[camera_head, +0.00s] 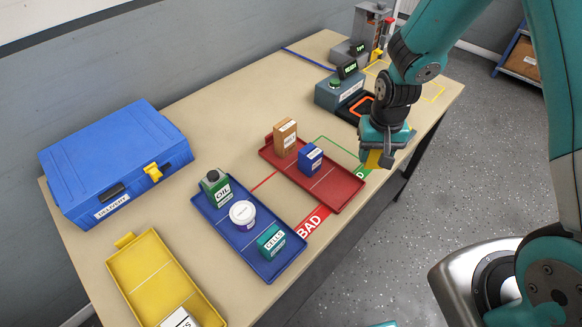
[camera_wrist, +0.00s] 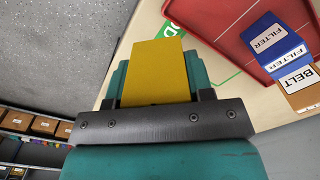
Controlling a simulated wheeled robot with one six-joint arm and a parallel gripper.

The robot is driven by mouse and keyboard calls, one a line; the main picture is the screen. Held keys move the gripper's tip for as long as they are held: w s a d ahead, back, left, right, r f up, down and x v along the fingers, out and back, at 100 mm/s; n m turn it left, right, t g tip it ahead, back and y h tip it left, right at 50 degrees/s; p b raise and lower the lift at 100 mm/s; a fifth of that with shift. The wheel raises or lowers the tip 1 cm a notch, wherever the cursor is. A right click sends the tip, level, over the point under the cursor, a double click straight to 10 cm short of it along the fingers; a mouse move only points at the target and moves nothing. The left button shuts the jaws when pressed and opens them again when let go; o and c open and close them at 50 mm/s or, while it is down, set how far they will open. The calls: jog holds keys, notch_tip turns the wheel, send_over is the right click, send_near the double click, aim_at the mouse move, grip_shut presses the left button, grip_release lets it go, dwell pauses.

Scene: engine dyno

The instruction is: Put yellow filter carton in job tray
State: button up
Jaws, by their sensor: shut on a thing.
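My gripper (camera_head: 384,150) is shut on the yellow filter carton (camera_head: 373,160), held near the table's right edge by the green-outlined area. In the wrist view the yellow carton (camera_wrist: 155,72) sits between the teal fingers of my gripper (camera_wrist: 157,82), with a plain yellow face showing. In the head view the gripper hides most of it. No tray carries a readable "job" label. A red tray (camera_head: 345,198) holds a brown carton and a blue carton. A blue tray (camera_head: 262,270) holds an oil can, a white-lidded tub and a teal cells box. A yellow tray (camera_head: 150,280) holds a white box.
A blue delivery case (camera_head: 115,150) stands at the back left. A grey device (camera_head: 338,92) with a green display and another machine (camera_head: 362,45) stand at the far end. The green-outlined area (camera_head: 335,145) beyond the red tray looks clear.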

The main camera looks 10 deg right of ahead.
jog(key=w+a+r+m+b, duration=0.1)
jog(key=a+r+m+b, duration=0.2)
jog(key=a+r+m, duration=0.15)
notch_tip(320, 180, up, 8)
jog(key=m+b, duration=0.4)
send_over(336, 188)
notch_tip(336, 188, down, 19)
jog(key=shift+r, duration=0.1)
jog(key=shift+f, duration=0.2)
jog(key=o, duration=0.9)
jog(key=shift+o, duration=0.2)
